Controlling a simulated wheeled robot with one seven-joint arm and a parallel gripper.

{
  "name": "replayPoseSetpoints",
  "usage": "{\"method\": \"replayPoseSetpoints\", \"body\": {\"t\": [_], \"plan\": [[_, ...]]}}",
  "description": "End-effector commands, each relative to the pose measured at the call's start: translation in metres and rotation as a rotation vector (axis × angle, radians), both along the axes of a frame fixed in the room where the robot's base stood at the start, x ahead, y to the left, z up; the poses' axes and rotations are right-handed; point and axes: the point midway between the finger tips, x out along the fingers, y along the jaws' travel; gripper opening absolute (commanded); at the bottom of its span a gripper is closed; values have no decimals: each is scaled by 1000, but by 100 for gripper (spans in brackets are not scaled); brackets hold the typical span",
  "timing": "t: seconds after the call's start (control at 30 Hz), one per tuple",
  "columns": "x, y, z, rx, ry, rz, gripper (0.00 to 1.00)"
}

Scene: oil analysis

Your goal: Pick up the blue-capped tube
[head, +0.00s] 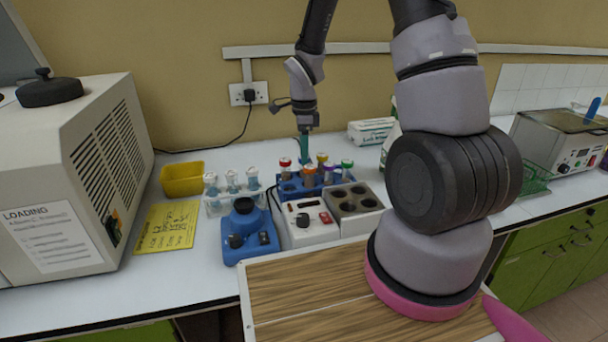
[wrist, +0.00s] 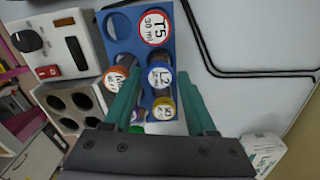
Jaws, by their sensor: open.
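The blue-capped tube (wrist: 160,76), with a white L2 label on its cap, stands in the blue rack (wrist: 182,50) in the wrist view. My gripper (wrist: 160,80) is open above the rack, its teal fingers on either side of this cap; I cannot tell how far above it they are. In the head view my gripper (head: 303,146) points down over the blue rack (head: 290,190). The blue cap is not clear there, behind the fingers and other tubes.
Orange-capped (wrist: 115,78), red-capped T5 (wrist: 154,27) and yellow-capped (wrist: 164,108) tubes stand close around. Purple and green caps are partly hidden by a finger. A white device (head: 305,220), a grey block with holes (head: 368,200) and a clear rack (head: 222,207) stand nearby.

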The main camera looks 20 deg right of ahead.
Motion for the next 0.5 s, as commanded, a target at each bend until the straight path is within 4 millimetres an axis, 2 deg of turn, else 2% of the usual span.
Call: {"method": "replayPoseSetpoints", "body": {"t": [0.13,0.4,0.47,0.5], "plan": [[0,-1,-18,-1,-1,0,57],[1,0,-22,0,-2,0,57],[1,0,-22,0,-2,0,38],[1,0,-22,0,-2,0,22]]}}
